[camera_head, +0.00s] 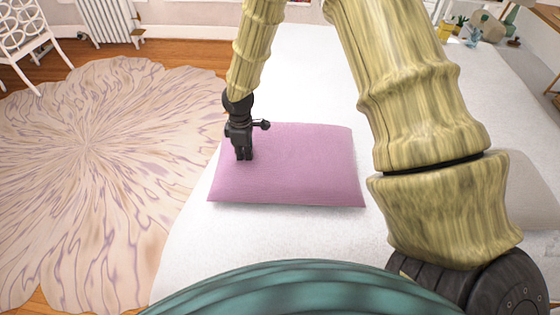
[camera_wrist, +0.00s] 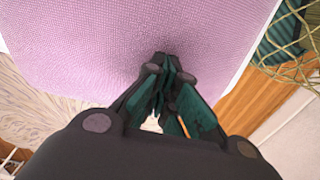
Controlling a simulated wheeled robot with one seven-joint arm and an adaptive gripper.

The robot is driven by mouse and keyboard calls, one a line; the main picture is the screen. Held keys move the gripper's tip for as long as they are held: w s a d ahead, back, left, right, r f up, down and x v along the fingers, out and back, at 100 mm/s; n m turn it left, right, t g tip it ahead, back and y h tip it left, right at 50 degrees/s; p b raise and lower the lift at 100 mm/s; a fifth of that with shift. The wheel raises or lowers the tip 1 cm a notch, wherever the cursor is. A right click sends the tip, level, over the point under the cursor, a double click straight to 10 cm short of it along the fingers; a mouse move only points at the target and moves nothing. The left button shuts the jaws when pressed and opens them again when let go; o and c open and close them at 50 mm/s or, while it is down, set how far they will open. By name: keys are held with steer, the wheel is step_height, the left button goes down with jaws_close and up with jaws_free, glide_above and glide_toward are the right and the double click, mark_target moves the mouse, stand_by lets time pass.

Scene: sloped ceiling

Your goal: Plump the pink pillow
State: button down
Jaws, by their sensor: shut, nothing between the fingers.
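The pink pillow (camera_head: 300,165) lies flat on the white bed (camera_head: 300,70), near its left edge. It also fills the upper part of the wrist view (camera_wrist: 110,45). My gripper (camera_head: 243,158) points down over the pillow's left part in the head view, with its fingers closed and nothing held. In the wrist view the fingertips (camera_wrist: 165,62) are together at the pillow's surface, close to one edge. I cannot tell whether they touch the cloth. My gripper hides a small patch of the pillow.
A round patterned rug (camera_head: 100,170) covers the floor to the left. A white chair (camera_head: 28,40) and a radiator (camera_head: 103,22) stand at the back left.

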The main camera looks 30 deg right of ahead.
steer(key=shift+r, duration=0.1)
steer(key=shift+r+p, duration=1.05)
steer(key=shift+r, duration=0.25)
step_height(320, 180, up, 5)
steer(key=p, duration=0.3)
steer(key=shift+p, duration=0.4)
steer(key=shift+s, duration=0.1)
